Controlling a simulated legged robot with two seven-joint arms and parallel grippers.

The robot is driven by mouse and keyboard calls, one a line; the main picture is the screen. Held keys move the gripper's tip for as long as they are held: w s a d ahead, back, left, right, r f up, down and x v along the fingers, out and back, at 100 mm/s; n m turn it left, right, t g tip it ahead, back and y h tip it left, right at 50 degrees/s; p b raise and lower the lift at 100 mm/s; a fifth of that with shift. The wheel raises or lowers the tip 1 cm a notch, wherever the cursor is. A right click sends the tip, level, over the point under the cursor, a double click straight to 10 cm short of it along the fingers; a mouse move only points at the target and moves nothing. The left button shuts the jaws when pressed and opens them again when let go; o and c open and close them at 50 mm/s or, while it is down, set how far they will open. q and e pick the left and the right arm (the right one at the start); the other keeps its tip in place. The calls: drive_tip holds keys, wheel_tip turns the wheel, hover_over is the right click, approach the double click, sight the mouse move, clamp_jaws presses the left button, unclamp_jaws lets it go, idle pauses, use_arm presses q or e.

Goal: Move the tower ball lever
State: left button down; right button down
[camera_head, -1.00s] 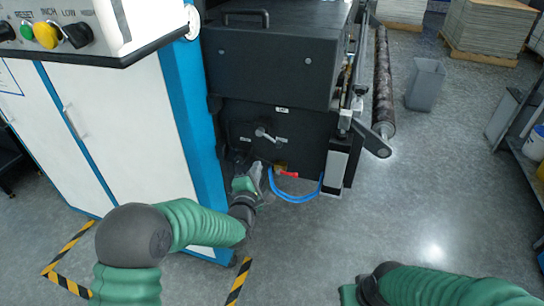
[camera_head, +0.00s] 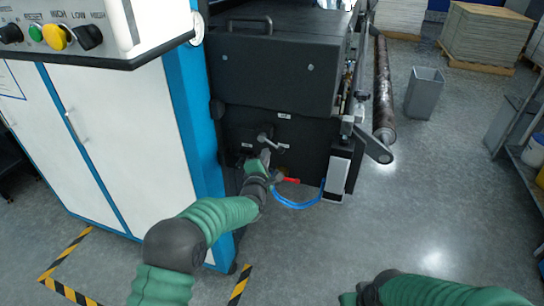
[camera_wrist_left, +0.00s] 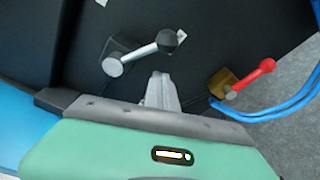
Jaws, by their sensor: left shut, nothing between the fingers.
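The tower ball lever (camera_head: 268,140) is a silver rod with a dark ball end on the black lower panel of the machine. In the left wrist view the lever (camera_wrist_left: 143,52) slants up to the right, from a silver hub to its black ball. My left gripper (camera_head: 266,155) is just below the lever in the head view. In the left wrist view its fingers (camera_wrist_left: 159,80) are shut and empty, pointing at the panel just below the rod; I cannot tell whether they touch it. My right gripper (camera_head: 352,297) is partly seen at the bottom edge, its fingers hidden.
A red-handled valve (camera_wrist_left: 252,78) with blue hose (camera_wrist_left: 275,112) is right of my left gripper. A white and blue cabinet (camera_head: 120,130) stands close on the left. A grey bin (camera_head: 424,93) and roller (camera_head: 383,85) are at right. The floor between is clear.

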use_arm(q)
drive_tip(key=shift+s+d+r, duration=0.35)
drive_tip(key=shift+d+r, duration=0.05)
drive_tip(key=shift+d, duration=0.25)
drive_tip(key=shift+s+d+r, duration=0.35)
drive_tip(key=shift+d, duration=0.25)
drive_tip(key=shift+a, duration=0.1)
